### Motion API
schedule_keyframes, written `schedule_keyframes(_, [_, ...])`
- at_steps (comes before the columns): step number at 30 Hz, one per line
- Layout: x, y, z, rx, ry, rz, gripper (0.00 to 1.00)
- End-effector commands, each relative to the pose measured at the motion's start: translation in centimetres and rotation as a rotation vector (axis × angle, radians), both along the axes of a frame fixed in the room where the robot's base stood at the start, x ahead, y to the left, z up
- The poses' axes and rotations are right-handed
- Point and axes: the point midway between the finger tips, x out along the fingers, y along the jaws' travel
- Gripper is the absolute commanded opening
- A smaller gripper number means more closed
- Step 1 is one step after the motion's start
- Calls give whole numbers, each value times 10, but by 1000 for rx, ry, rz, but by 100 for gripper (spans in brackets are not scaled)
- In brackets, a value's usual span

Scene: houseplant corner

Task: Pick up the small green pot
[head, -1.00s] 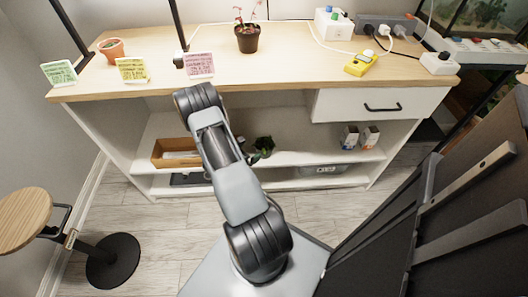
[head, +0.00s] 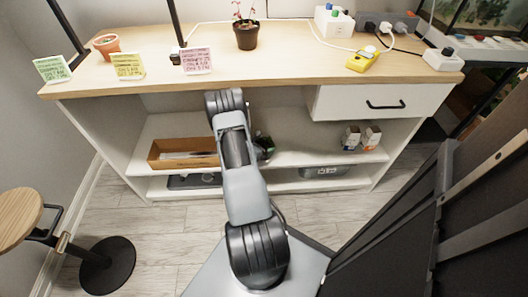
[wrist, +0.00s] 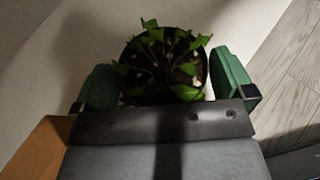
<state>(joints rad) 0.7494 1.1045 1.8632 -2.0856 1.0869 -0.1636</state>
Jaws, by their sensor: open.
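A small potted plant with green leaves (head: 266,141) stands on the middle shelf under the tabletop, partly hidden behind my arm in the head view. In the wrist view the pot (wrist: 131,52) shows from above, with a round dark rim, dark soil and several leaves. Its wall colour is too dark to tell. My gripper (wrist: 166,84) is open, with one green-padded finger left of the pot and the other right of it. Gaps show on both sides, and the pot's near side is hidden behind the gripper body. In the head view my arm hides the gripper.
An orange-brown box (head: 178,154) sits left of the plant on the shelf; its edge shows close by in the wrist view (wrist: 37,148). Two small cartons (head: 361,138) stand to the right. The tabletop (head: 285,62) overhangs the shelf and carries a brown pot (head: 246,38) and a terracotta pot (head: 106,46).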

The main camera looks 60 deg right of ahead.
Motion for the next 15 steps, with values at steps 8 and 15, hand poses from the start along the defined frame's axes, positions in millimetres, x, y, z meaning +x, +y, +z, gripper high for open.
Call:
schedule_keyframes(8, [0, -1, 0, 0, 0, 0, 96])
schedule_keyframes(15, [0, 0, 0, 0, 0, 1, 73])
